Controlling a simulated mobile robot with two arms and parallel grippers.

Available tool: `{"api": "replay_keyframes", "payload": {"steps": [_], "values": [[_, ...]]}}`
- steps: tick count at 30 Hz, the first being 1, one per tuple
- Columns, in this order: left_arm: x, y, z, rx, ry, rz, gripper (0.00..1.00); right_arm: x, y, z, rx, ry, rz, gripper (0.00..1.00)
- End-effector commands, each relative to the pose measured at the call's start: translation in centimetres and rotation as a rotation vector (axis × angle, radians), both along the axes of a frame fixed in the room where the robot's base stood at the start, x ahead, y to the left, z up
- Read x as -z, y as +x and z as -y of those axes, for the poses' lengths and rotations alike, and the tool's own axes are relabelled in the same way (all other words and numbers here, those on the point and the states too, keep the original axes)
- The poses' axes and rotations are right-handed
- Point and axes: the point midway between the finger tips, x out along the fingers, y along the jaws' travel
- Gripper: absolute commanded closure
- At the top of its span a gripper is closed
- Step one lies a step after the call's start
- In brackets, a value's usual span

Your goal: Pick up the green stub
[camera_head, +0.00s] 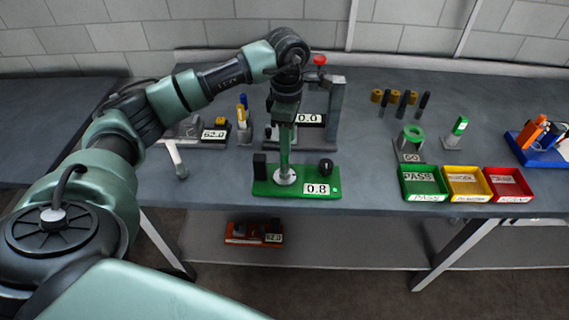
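My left gripper (287,110) points down over a green fixture (310,176) marked 0.8. A narrow green upright piece (284,150) runs from below my gripper to a pale disc (285,177) on that fixture. I cannot tell whether this piece is the green stub or part of the fixture or gripper. The fingertips are not clear, so their opening cannot be told. A small green-topped block (460,125) stands at the right, and a green ring (413,133) tops a grey stand (409,153). My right gripper is not in view.
Green (425,197), yellow (468,197) and red (513,197) trays line the front right edge. A press marked 0.0 (335,105) stands behind my gripper. Several dark and yellow pegs (403,104) stand behind the ring stand. A blue holder (541,157) is far right.

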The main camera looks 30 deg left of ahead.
Motion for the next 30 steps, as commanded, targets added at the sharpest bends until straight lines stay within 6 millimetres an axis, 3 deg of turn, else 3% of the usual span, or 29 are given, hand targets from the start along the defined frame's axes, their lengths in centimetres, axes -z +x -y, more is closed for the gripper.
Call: {"api": "replay_keyframes", "payload": {"steps": [8, 13, 18, 26, 30], "values": [[2.6, -0.3, -0.4, -0.001, 0.014, -0.010, 0.66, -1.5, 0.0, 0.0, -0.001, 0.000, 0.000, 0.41], [4.9, -0.6, -0.5, -0.002, 0.012, -0.011, 0.66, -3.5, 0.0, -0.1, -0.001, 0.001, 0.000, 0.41], [7.1, -0.5, -0.4, -0.001, 0.010, -0.006, 0.66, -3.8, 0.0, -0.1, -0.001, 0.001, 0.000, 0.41], [7.6, -0.4, -0.4, -0.001, 0.011, -0.004, 0.66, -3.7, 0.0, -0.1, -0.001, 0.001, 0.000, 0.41], [7.5, -0.4, -0.4, -0.001, 0.011, -0.004, 1.00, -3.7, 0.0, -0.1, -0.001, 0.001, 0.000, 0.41]]}}
